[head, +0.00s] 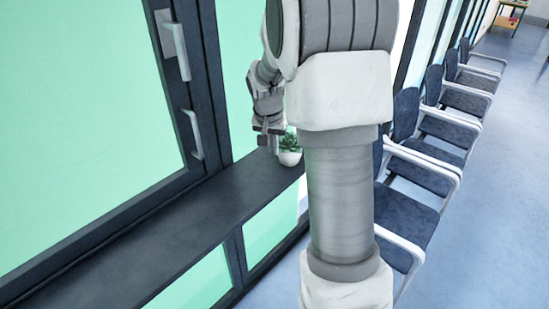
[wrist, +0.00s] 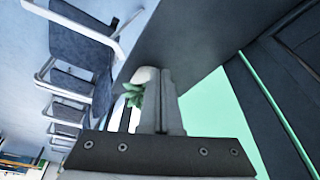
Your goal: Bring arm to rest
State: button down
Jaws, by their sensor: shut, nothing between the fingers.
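My arm reaches out over the dark window sill (head: 185,215). My gripper (head: 274,150) is shut and empty, pointing down beside a small green plant in a white pot (head: 289,157) on the sill. In the wrist view my gripper (wrist: 163,75) shows with its fingers together, and the potted plant (wrist: 135,95) is just left of them, partly hidden by them. I cannot tell whether the fingers touch the pot.
A row of dark blue chairs with white armrests (head: 410,220) stands along the window wall at right. Window handles (head: 172,45) stick out from the dark frame at left. The blue-grey floor (head: 490,220) is clear right of the chairs.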

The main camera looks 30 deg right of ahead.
jog(key=shift+v, duration=1.3)
jog(key=s+a+r+n+t, duration=0.2)
jog(key=s+a+r+n, duration=0.2)
jog(key=s+a+r, duration=0.7)
jog(key=s+a+n+t+y, duration=0.1)
jog(key=s+a+n, duration=0.3)
jog(key=s, duration=1)
jog(key=shift+a+y, duration=0.45)
jog(key=shift+y, duration=0.15)
